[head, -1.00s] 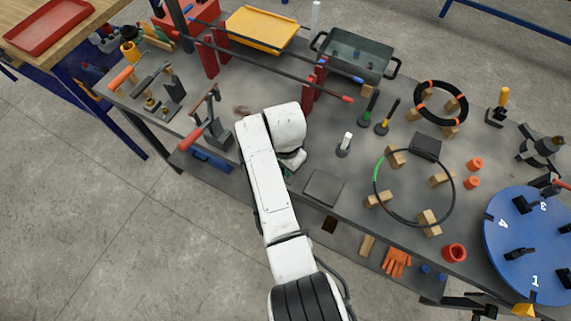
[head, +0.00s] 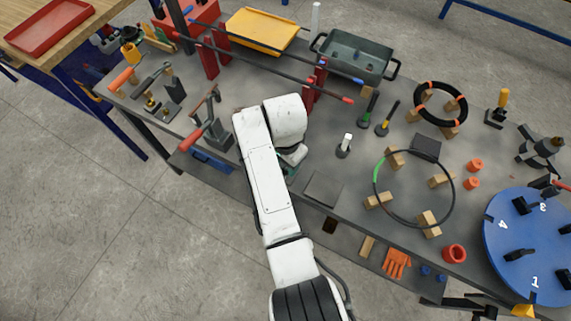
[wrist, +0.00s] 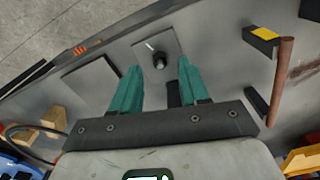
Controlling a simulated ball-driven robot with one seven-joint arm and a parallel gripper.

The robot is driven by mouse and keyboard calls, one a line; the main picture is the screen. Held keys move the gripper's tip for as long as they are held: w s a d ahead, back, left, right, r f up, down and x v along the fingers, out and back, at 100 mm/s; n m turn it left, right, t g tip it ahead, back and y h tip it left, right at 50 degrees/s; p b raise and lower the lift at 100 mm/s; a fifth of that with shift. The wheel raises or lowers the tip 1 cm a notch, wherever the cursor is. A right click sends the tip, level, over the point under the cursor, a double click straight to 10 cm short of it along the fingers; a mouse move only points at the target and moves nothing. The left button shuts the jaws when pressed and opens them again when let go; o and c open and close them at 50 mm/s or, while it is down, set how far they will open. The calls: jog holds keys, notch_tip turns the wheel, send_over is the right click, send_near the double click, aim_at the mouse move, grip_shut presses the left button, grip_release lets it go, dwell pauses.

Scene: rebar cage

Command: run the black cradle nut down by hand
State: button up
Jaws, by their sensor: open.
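A small round black knob-like part, which looks like the black cradle nut (wrist: 159,60), stands on a square grey plate (wrist: 139,47) with a white line in the wrist view. My gripper (wrist: 158,68) is open, with its two teal fingers apart. In that view the nut appears between the fingertips, with a gap on each side. I cannot tell how far beyond the tips it lies. No contact shows. In the head view my white arm reaches over the bench's near edge and hides the nut and most of the gripper.
A flat dark plate (head: 323,188) lies right of my arm, near the bench edge. A red-handled tool on a stand (head: 207,130) is to the left. A black ring on wooden blocks (head: 413,188) and a blue numbered disc (head: 530,245) are further right. Long bars (head: 265,66) cross behind.

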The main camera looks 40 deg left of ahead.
notch_tip(320, 180, up, 8)
dwell(0.7)
jog(key=d+f, duration=0.2)
jog(key=d, duration=0.3)
jog(key=w+d+f, duration=0.1)
jog(key=d+f, duration=0.1)
jog(key=d, duration=0.3)
jog(key=w+d+f+b, duration=0.1)
jog(key=d+f, duration=0.1)
jog(key=d, duration=0.3)
jog(key=shift+w+d+f, duration=0.25)
jog(key=shift+d+f, duration=0.1)
jog(key=shift+d, duration=0.05)
jog(key=s+d+f, duration=0.2)
jog(key=d, duration=0.6)
jog(key=s+d+f, duration=0.1)
jog(key=s+d, duration=0.1)
jog(key=d, duration=0.6)
jog(key=s+d+r+t+b, duration=0.1)
jog(key=s+d, duration=1.5)
jog(key=d, duration=0.3)
jog(key=shift+s+r+m, duration=0.2)
jog(key=shift+r+m, duration=0.15)
jog(key=shift+m, duration=0.05)
